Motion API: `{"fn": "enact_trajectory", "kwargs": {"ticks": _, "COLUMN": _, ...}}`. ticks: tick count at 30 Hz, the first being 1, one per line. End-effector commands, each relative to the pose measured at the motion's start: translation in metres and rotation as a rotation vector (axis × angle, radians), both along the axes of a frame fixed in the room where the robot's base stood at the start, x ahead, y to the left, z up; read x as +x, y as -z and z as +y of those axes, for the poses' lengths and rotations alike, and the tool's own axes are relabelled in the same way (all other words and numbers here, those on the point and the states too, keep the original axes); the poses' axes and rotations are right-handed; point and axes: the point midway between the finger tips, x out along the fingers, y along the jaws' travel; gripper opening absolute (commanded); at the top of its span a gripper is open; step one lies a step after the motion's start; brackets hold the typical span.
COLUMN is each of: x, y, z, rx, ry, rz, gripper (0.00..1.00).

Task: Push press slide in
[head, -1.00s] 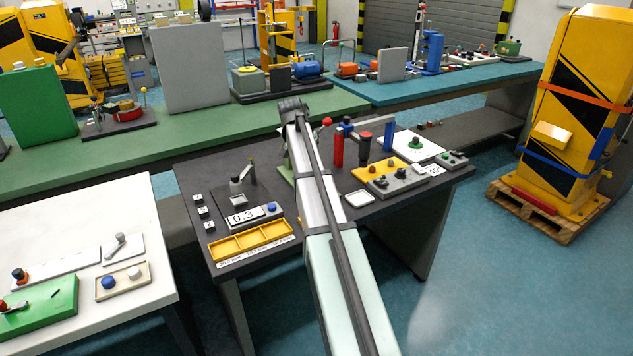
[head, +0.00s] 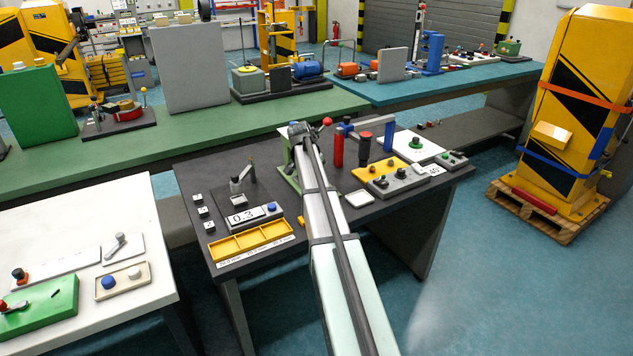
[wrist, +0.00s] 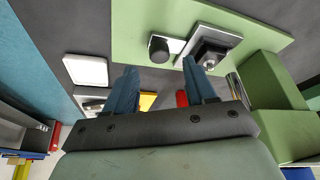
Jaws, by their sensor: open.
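The press shows as a green frame (head: 286,172) on the dark table in the head view, partly hidden behind my arm. In the wrist view its green base plate (wrist: 140,22) carries a light grey slide with a black knob (wrist: 159,48). A dark block with a bolt (wrist: 209,52) sits just right of the knob. My gripper (wrist: 162,88) is open, with its two blue fingers apart and nothing visible between them. The fingertips appear close to the slide and the block; I cannot tell whether they touch. In the head view my arm hides the fingers.
A green column (wrist: 265,80) stands right of my fingers in the wrist view. A yellow tray (head: 250,242) lies front left.

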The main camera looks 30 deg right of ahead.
Motion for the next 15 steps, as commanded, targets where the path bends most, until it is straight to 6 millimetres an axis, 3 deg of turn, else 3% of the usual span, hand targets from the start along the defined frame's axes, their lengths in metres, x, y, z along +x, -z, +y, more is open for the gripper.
{"fn": "enact_trajectory", "kwargs": {"ticks": 6, "x": 0.005, "y": 0.026, "z": -0.01, "rx": 0.0, "ry": 0.0, "rz": 0.001, "gripper": 0.55}}
{"fn": "enact_trajectory", "kwargs": {"ticks": 15, "x": 0.007, "y": 0.038, "z": -0.014, "rx": 0.0, "ry": 0.0, "rz": 0.0, "gripper": 0.55}}
